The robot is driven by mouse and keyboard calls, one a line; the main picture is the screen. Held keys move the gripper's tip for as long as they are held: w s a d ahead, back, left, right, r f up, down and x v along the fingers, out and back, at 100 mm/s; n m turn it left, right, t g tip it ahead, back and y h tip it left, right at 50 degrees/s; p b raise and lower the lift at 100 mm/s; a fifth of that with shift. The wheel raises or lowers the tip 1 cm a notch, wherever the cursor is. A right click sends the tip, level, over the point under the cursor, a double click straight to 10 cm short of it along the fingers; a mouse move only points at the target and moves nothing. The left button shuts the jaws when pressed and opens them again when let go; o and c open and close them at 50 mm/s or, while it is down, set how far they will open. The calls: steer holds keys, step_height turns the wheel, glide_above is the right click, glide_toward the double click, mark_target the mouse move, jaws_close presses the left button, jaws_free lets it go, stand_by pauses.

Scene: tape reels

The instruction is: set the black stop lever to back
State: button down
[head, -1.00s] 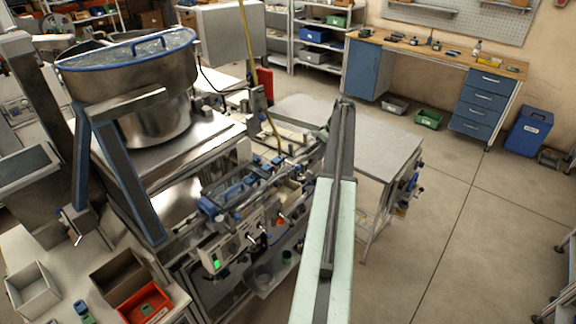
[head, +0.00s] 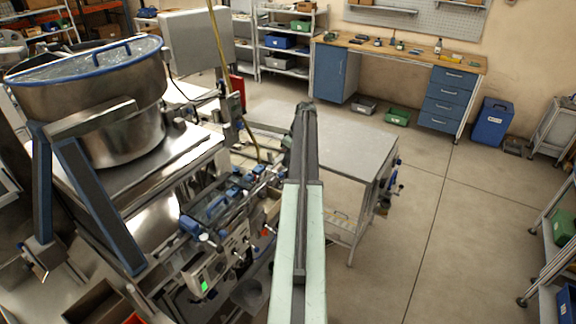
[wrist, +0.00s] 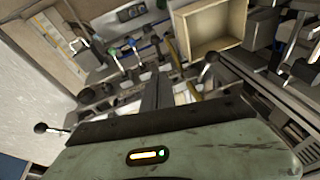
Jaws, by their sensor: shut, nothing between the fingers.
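My gripper (wrist: 158,92) is shut and empty in the wrist view, its dark fingers together in front of the machine's small levers and rails. One lever with a black ball knob (wrist: 41,128) sticks out at the left, apart from the fingers. Another dark-knobbed lever (wrist: 212,57) stands to the right of the fingertips, below a wooden box. I cannot tell which of these is the stop lever, or its setting. In the head view my arm crosses in front of the machine (head: 222,215) and hides part of its right side; no black lever is clear there.
A steel bowl (head: 95,105) with a blue rim stands over the machine at the left. A grey table (head: 345,150) stands behind my arm. A wooden box (wrist: 212,25) is close to the fingers. The floor (head: 420,220) at the right is clear.

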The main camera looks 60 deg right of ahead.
steer(key=b, duration=0.7)
glide_above(281, 189)
steer(key=d, duration=0.2)
step_height(281, 189, down, 8)
steer(key=shift+s+a+f+b, duration=0.2)
steer(key=shift+s+f+b, duration=0.25)
steer(key=shift+f, duration=0.1)
steer(key=shift+s+a+f+b, duration=0.2)
steer(key=shift+s+f+b, duration=0.2)
steer(key=shift+f, duration=0.15)
steer(key=shift+r, duration=0.1)
